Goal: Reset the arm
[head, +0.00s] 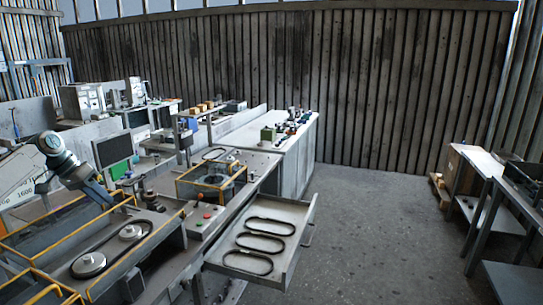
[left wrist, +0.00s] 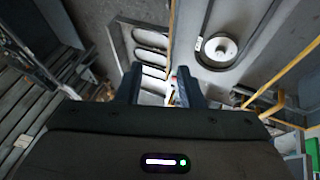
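My left arm comes in from the left in the head view, with its gripper (head: 118,203) over the workbench, above the yellow-edged housing. In the left wrist view the two dark fingers of this gripper (left wrist: 160,88) stand apart with nothing between them. Below it is the belt station with two light round pulleys (head: 90,263) and a dark belt around them. One pulley (left wrist: 220,48) shows in the left wrist view, to the right of the fingers. My right gripper is in neither view.
An open drawer (head: 293,264) holds three black belts (head: 264,242). A red button (head: 207,215) sits on a panel beside a yellow-framed box (head: 182,188). A monitor (head: 114,150) stands behind the arm. The floor (head: 375,215) right of the drawer is clear. Metal tables stand far right.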

